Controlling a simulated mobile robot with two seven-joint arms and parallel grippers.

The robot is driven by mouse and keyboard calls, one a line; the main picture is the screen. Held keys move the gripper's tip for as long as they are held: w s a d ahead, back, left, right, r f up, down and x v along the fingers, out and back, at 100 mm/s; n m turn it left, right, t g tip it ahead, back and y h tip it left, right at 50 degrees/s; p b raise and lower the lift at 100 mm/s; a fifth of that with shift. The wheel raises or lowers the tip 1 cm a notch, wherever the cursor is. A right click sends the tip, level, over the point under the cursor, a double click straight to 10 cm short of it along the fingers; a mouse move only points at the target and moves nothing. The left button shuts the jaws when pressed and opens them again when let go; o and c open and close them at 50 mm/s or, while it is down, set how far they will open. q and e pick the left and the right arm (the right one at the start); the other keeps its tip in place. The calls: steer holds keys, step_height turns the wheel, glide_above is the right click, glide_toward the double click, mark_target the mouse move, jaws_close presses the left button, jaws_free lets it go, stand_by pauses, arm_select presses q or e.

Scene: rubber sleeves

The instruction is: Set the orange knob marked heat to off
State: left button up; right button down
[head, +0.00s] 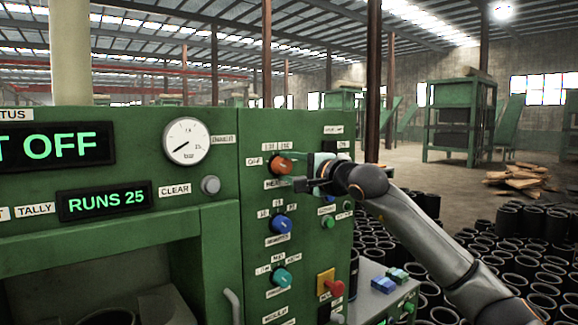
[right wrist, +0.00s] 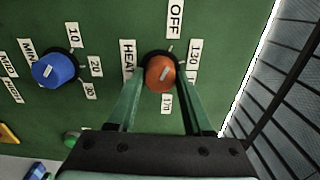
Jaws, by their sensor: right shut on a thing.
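The orange knob (head: 281,165) sits at the top of the green panel, with an OFF label (head: 254,161) to its left and a HEAT label beneath. In the right wrist view the knob (right wrist: 160,74) lies between the two fingers of my right gripper (right wrist: 161,82), which is shut on it. The knob's pale pointer mark slants up and right in that view, toward the side of the OFF and 130 labels; its exact setting is hard to tell. The status display (head: 55,146) reads "T OFF", its left part cut off. My left gripper is not in view.
Below the orange knob are a blue knob (head: 281,225) and a teal knob (head: 282,278), with green buttons and a red knob nearby. A gauge (head: 187,141) and a grey clear button (head: 210,185) are left. Black rubber sleeves (head: 510,265) crowd the floor on the right.

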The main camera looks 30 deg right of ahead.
steer(key=shift+n, duration=0.4)
steer(key=shift+c, duration=1.6)
jaws_free()
steer(key=shift+s+f+b, duration=0.1)
steer(key=shift+s+b, duration=0.2)
steer(key=shift+s, duration=0.25)
steer(key=s+d+b, duration=0.1)
steer(key=s+b, duration=0.3)
steer(key=s, duration=0.7)
steer(key=shift+s, duration=0.25)
